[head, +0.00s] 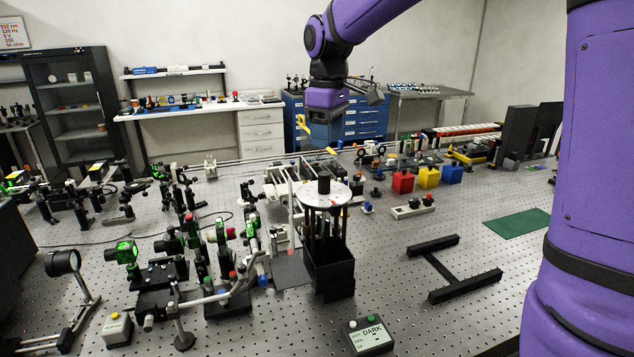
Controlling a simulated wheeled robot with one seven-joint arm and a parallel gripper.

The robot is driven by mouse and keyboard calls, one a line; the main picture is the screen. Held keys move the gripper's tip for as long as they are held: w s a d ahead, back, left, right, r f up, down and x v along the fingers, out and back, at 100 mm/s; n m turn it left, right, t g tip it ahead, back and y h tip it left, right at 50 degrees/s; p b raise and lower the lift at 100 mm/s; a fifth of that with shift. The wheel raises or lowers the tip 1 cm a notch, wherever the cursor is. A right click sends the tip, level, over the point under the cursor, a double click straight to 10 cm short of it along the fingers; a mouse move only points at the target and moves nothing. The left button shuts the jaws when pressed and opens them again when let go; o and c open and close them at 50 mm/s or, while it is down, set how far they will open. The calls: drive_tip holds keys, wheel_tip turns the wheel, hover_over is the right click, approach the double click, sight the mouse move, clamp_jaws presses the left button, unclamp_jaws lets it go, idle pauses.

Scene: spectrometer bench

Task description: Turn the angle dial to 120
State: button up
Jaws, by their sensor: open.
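A round white disc (338,196), which looks like the angle dial, lies flat on top of a black post stand (330,262) in the middle of the bench. A black knob (323,185) stands up from the disc. The markings on the disc are too small to read, so I cannot tell its angle. My gripper (317,137), with yellow fingers, hangs above and behind the disc in the picture. It is open and empty, clear of the knob.
Optics mounts and lenses (188,235) crowd the bench left of the stand. A box reading DARK (368,336) sits in front. Red (402,182), yellow (428,178) and blue (451,174) blocks stand behind right. A black H-shaped frame (450,270) lies right; bare bench surrounds it.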

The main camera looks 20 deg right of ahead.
sight(325, 173)
drive_tip(key=shift+w+a+f, duration=0.2)
drive_tip(key=shift+w+f, duration=0.15)
wheel_tip(325, 173, down, 10)
drive_tip(key=shift+f, duration=0.2)
drive_tip(key=c, duration=0.9)
